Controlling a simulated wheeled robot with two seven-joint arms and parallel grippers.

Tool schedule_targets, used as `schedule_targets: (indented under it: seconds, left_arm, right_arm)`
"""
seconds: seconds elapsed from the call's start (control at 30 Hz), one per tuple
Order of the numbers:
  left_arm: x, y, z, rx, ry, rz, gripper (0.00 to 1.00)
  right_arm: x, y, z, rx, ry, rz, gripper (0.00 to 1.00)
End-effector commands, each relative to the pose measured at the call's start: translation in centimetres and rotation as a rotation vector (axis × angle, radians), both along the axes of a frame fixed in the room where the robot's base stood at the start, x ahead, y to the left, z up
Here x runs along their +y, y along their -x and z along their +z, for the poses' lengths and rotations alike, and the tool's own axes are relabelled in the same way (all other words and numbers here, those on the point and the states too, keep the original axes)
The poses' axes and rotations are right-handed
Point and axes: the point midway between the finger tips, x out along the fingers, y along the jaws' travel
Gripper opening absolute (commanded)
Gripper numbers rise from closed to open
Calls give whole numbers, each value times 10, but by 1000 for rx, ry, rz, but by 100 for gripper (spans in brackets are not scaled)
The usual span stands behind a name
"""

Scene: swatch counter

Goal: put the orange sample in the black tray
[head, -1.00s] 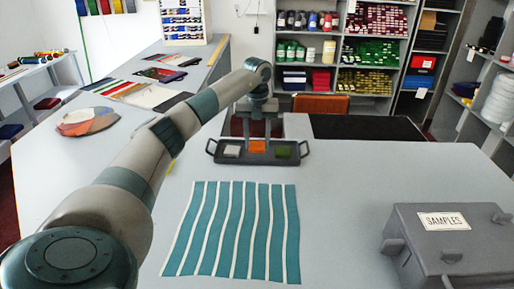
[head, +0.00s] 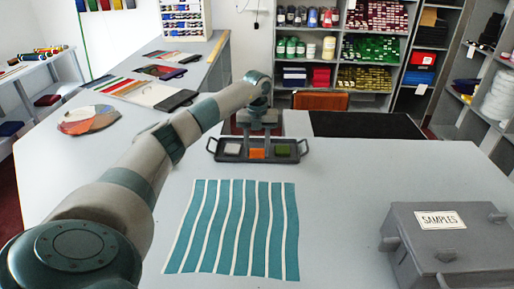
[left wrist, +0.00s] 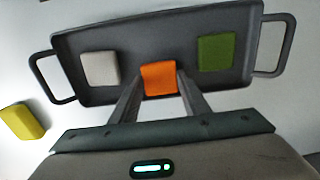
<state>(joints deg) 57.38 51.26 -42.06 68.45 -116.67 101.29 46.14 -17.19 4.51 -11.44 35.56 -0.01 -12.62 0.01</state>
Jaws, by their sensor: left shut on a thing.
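The orange sample (head: 257,154) is between the fingers of my left gripper (head: 257,143), which is shut on it. The black tray (head: 214,157) has a handle at each end and stands on the counter beyond the striped cloth. In the left wrist view, the orange sample (left wrist: 159,78) is over the tray's floor (left wrist: 135,45), between a whitish sample (left wrist: 100,69) and a green sample (left wrist: 219,53). I cannot tell whether its underside touches the tray. My right gripper is not in view.
A yellow block (left wrist: 22,122) lies beside the tray in the left wrist view. A teal striped cloth (head: 236,228) lies flat in front of the tray. A grey SAMPLES box (head: 455,250) stands at the right. The counter between box and tray is clear.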

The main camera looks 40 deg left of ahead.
Motion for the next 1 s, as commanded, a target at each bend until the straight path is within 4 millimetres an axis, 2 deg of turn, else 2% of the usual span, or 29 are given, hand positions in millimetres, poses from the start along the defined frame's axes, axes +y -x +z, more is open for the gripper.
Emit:
schedule_targets:
  seconds: [0.17, 0.2, 0.27, 0.73, 0.87, 1.0]
  left_arm:
    - [0, 0, -3, 0, 0, 0, 21]
    - [0, 0, -3, 0, 0, 0, 47]
    - [0, 0, -2, 0, 0, 0, 61]
    - [0, 0, 3, -1, 0, 0, 61]
    - [0, -1, 14, -3, 0, 0, 61]
    - [1, -1, 34, -4, -1, 1, 61]
  right_arm:
    - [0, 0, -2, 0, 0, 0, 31]
    - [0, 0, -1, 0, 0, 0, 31]
    - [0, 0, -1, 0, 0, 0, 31]
    - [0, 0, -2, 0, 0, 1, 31]
    - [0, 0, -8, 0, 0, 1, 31]
    - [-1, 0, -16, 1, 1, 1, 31]
